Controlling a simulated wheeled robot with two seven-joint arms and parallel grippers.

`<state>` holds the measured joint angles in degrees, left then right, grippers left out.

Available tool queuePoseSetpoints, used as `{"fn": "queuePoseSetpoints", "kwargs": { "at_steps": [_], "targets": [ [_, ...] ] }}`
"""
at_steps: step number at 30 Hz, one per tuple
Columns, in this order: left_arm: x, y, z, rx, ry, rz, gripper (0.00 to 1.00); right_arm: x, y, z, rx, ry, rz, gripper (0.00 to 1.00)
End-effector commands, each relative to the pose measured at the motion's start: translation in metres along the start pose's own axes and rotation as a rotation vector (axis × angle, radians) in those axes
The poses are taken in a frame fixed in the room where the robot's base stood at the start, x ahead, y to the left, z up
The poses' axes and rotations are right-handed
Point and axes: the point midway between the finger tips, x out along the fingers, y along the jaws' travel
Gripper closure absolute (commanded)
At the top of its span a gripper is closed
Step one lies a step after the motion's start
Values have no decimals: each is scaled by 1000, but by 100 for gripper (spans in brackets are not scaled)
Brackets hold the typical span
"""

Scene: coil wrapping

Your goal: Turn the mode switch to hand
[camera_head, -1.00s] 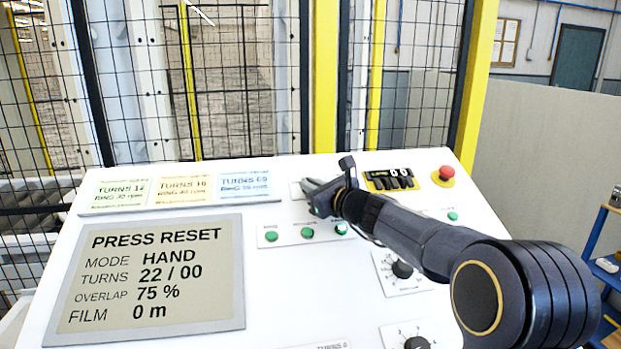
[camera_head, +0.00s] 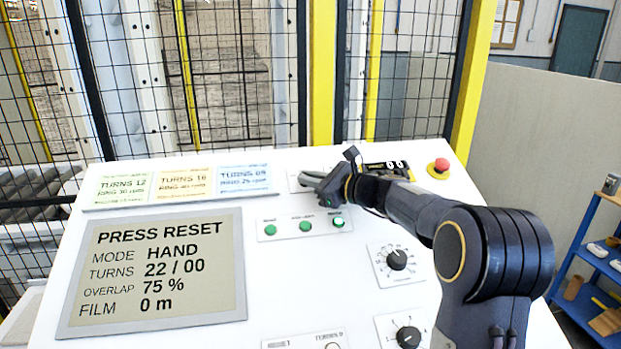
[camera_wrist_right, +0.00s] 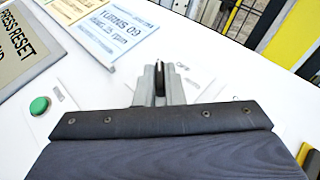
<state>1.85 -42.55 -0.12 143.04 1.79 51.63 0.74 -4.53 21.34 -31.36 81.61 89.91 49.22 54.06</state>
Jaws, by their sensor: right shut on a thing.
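My right gripper (camera_head: 310,181) is over the upper middle of the white control panel, at a small white plate right of the recipe cards. Its fingers, also in the right wrist view (camera_wrist_right: 160,88), are shut on a small dark piece, the mode switch (camera_wrist_right: 160,76). The fingers and hand hide most of the switch, and its pointing direction cannot be read. The display (camera_head: 155,270) reads "PRESS RESET", "MODE HAND", "TURNS 22 / 00", "OVERLAP 75 %" and "FILM 0 m". My left gripper is not in view.
Green buttons (camera_head: 305,226) sit just below the gripper. Black dials (camera_head: 397,260) are lower right. A mesh fence with yellow posts (camera_head: 325,70) stands behind.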

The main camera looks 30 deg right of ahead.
Motion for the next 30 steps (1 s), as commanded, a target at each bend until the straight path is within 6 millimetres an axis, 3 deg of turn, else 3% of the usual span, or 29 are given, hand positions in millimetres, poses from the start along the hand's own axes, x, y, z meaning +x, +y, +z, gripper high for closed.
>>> {"fn": "queuePoseSetpoints", "kwargs": {
  "at_steps": [2,3,7,20,30],
  "targets": [
    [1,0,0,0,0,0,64,1,3,-8,1,15,7,100],
    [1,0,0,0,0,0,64,1,3,-8,1,15,7,87],
    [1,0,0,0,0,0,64,1,3,-8,2,15,6,70],
    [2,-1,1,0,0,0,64,-5,1,-3,0,4,0,69],
    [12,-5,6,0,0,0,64,-60,0,-5,1,6,-2,69]
  ]
}}
